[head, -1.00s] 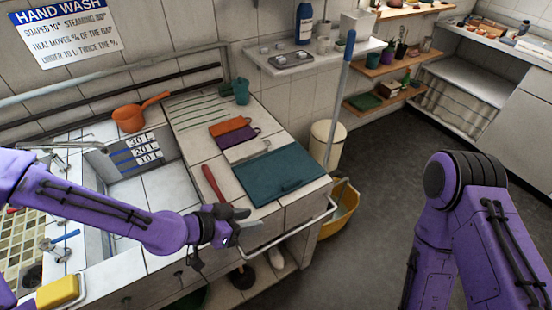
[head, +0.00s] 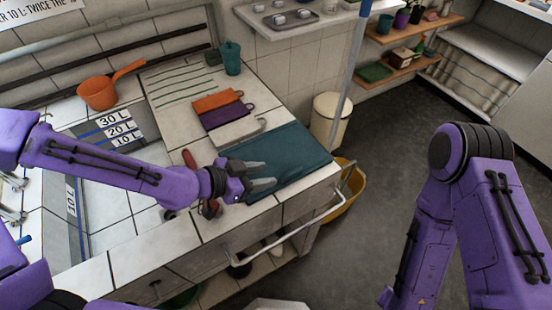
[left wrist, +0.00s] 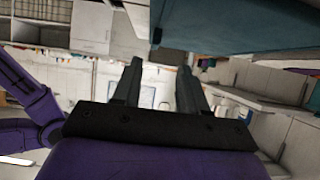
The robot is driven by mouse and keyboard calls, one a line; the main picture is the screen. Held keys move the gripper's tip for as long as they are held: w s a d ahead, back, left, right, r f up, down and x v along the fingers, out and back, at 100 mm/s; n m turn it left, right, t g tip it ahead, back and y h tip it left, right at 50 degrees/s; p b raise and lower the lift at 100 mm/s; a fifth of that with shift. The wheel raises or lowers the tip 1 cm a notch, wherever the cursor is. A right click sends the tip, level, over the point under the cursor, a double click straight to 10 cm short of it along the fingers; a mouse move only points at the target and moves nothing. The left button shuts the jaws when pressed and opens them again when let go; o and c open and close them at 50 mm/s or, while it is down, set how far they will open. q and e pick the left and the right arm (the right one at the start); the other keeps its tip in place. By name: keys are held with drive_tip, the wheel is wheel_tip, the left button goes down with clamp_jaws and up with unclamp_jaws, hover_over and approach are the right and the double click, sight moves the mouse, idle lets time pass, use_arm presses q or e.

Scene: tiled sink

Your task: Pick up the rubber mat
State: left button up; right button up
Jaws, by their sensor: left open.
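The rubber mat appears to be the flat teal rectangle (head: 290,150) lying on the tiled counter at its right front end. My left gripper (head: 264,177) is open at the mat's near left part, its two fingers pointing right and overlapping the mat in the head view. I cannot tell whether they touch it. In the left wrist view the open fingers (left wrist: 160,82) show nothing between them, and a large teal surface (left wrist: 235,25) is close by at the top. My right arm shows at the right, but its gripper is out of view.
Orange (head: 218,101) and purple (head: 226,115) cloths lie behind the mat. A blue pole (head: 352,75) rises near the counter's right side, above a yellow bucket (head: 346,200). A rail (head: 285,236) runs along the counter front.

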sight(291, 173)
use_arm(q)
drive_tip(key=x, duration=0.2)
drive_tip(key=p+x, duration=0.1)
drive_tip(key=x, duration=0.5)
drive_tip(key=shift+s+d, duration=0.2)
drive_tip(key=shift+d, duration=0.2)
drive_tip(key=shift+a+r, duration=0.1)
drive_tip(key=shift+r, duration=0.05)
clamp_jaws()
